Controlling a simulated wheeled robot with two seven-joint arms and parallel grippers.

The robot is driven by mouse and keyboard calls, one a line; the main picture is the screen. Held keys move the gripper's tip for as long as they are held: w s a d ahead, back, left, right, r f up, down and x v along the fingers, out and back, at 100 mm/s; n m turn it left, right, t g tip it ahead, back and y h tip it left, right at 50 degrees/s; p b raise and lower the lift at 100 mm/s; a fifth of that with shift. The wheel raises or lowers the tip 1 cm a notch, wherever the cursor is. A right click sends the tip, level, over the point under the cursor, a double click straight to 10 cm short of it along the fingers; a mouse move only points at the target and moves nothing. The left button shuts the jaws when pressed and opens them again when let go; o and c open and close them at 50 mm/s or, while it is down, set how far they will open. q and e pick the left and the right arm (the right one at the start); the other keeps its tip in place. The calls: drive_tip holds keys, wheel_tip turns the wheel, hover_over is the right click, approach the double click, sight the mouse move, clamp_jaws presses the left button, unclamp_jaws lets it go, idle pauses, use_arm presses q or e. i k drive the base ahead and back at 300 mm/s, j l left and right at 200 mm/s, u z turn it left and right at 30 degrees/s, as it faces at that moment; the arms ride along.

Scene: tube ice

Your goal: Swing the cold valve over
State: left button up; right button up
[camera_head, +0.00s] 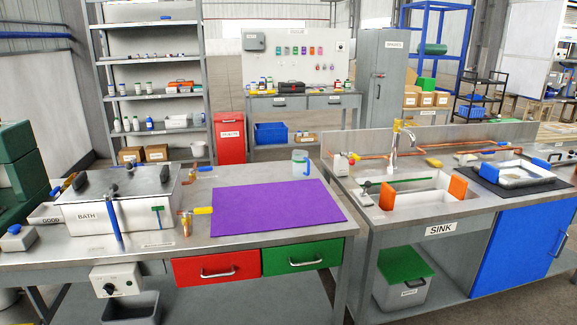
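No label in view marks a cold valve, so I cannot tell for certain which one it is. A brass valve with a yellow lever (202,210) is on the right side of the white box labelled BATH (88,219). A small blue-handled fitting (205,168) shows behind it, near the bath's back right corner. At the sink, copper pipe (375,155) runs along the back around a tall faucet (395,143). A yellow handle (434,162) and a blue handle (540,163) lie to the faucet's right. Neither of my grippers is in view.
A purple mat (275,208) covers the left bench's right half, with a clear jug (300,162) behind it. Orange pieces (387,194) stand at the sink basin. A black mat with a tray (522,174) lies right of it. A gap separates the benches.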

sight(355, 156)
drive_tip(key=i+j+z, duration=0.1)
drive_tip(key=i+z, duration=0.15)
drive_tip(key=i, duration=0.15)
drive_tip(key=i+j+z, duration=0.25)
drive_tip(key=i, duration=0.15)
drive_tip(key=i+j+z, duration=0.25)
drive_tip(key=i, duration=0.15)
drive_tip(key=i+l+u, duration=0.3)
drive_tip(key=i+l, duration=0.15)
drive_tip(key=l, duration=0.15)
drive_tip(key=i+l+u, duration=0.15)
drive_tip(key=l, duration=0.2)
drive_tip(key=i+l+u, duration=0.15)
drive_tip(key=i+l, duration=0.1)
drive_tip(key=l, duration=0.1)
